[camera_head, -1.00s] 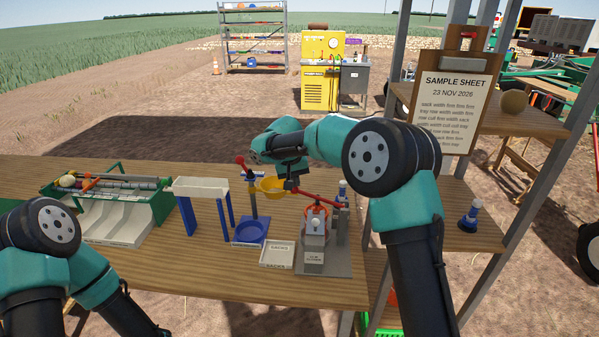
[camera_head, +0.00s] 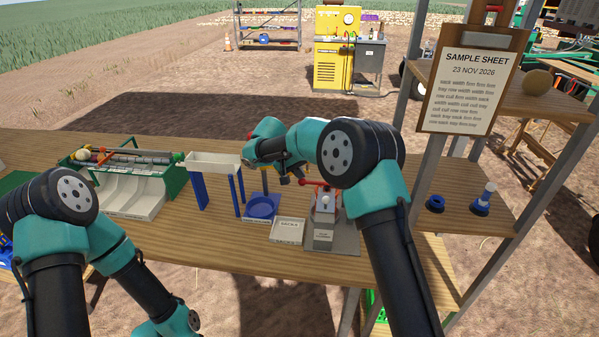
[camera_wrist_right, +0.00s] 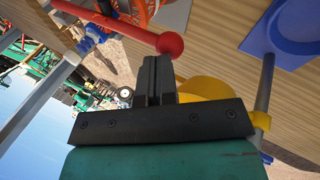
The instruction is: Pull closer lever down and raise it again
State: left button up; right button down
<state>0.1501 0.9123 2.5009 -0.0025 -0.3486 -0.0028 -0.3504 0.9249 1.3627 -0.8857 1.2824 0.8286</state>
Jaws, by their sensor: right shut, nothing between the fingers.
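The clip closer (camera_head: 323,238) is a grey machine on the right part of the wooden table. Its red lever (camera_head: 318,184) runs leftward from the top towards my right gripper (camera_head: 294,179). In the right wrist view, the lever's red ball knob (camera_wrist_right: 171,45) lies just beyond the fingertips (camera_wrist_right: 157,62) of my right gripper, with the bar (camera_wrist_right: 115,27) running up and left. The fingers are shut together with nothing between them. Whether they touch the knob I cannot tell. My left gripper is outside the frames; only that arm's links show.
A sacks tray (camera_head: 287,231) sits left of the closer. Behind it is a blue stand (camera_head: 262,207), whose yellow funnel (camera_wrist_right: 205,88) is close to my right gripper in the wrist view. A white chute (camera_head: 214,163) stands further left. The front table is clear.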

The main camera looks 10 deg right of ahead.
jog(key=shift+r, duration=0.1)
jog(key=shift+w+d+r, duration=0.1)
jog(key=shift+w+r, duration=0.05)
jog(key=shift+r, duration=0.45)
jog(key=shift+w+r, duration=0.25)
jog(key=shift+r, duration=1)
jog(key=v, duration=1)
